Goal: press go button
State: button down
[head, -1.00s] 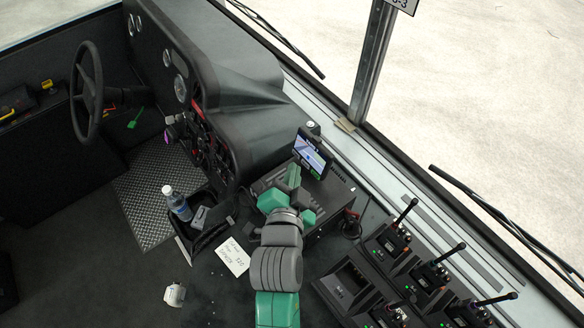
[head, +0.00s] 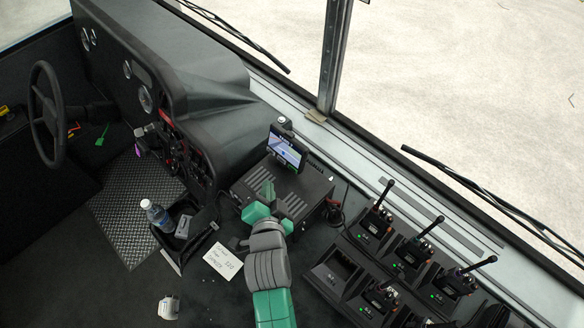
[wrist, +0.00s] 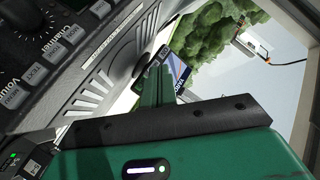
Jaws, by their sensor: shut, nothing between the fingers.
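A small navigation unit (head: 287,148) with a lit blue map screen stands on top of the dark radio box below the windshield. Part of its screen (wrist: 180,70) shows in the wrist view, beyond my fingers, at an angle.
The radio box (head: 292,192) has a front with a knob and labelled buttons (wrist: 60,50), close beside my gripper. Radios in chargers (head: 375,235) with upright antennas stand to the right. A water bottle (head: 157,214) and paper note (head: 223,259) are to the left.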

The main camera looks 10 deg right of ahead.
aim_at(287, 165)
jog(key=shift+w+d+f+b, duration=0.2)
jog(key=shift+w+d+b, duration=0.05)
jog(key=shift+w+d, duration=0.4)
jog(key=shift+w+d+f+b, duration=0.25)
jog(key=shift+w+d, duration=0.25)
jog(key=shift+d, duration=0.25)
jog(key=shift+w+d+f+b, duration=0.2)
jog(key=shift+w+d+b, duration=0.05)
jog(key=shift+w+d, duration=0.4)
jog(key=shift+d, duration=0.1)
dwell(0.4)
jog(key=shift+w+d+f, duration=0.1)
jog(key=shift+w+d, duration=0.1)
jog(key=shift+w+d+f+b, duration=0.1)
jog(key=shift+w+d+b, duration=0.1)
jog(key=shift+d+b, duration=0.15)
dwell(0.6)
jog(key=shift+a, duration=0.1)
jog(key=shift+s+a+r+p, duration=0.2)
jog(key=shift+s+a+p, duration=0.3)
jog(key=shift+p, duration=0.05)
jog(key=shift+s+a+r+p, duration=0.25)
jog(key=shift+s+a+p, duration=0.15)
jog(key=shift+a, duration=0.1)
jog(key=shift+s+a+r+p, duration=0.2)
jog(key=shift+s+a+p, duration=0.2)
jog(key=shift+a, duration=0.1)
jog(key=shift+s+a+r, duration=0.15)
jog(key=shift+s+a, duration=0.6)
jog(key=shift+a, duration=0.15)
